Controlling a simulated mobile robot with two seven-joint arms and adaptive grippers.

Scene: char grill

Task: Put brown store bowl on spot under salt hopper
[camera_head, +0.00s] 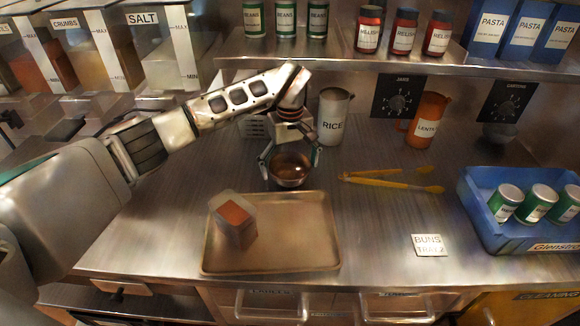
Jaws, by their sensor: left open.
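The brown bowl (290,174) sits upright on the metal counter, just behind the tray. My left gripper (290,161) is above it, open, with one finger at each side of the rim. I cannot tell whether the fingers touch the bowl. The salt hopper (165,62) is at the upper left, a clear bin with white contents and a SALT label. The spot under it is hard to make out, and my left arm passes in front of that area. My right gripper is not in view.
A metal tray (300,250) in front of the bowl holds a clear container with orange contents (233,220). Yellow tongs (390,181) lie to the right. A RICE pitcher (333,117) stands behind the bowl. A blue crate (480,215) of cans is far right. The right-middle counter is mostly clear.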

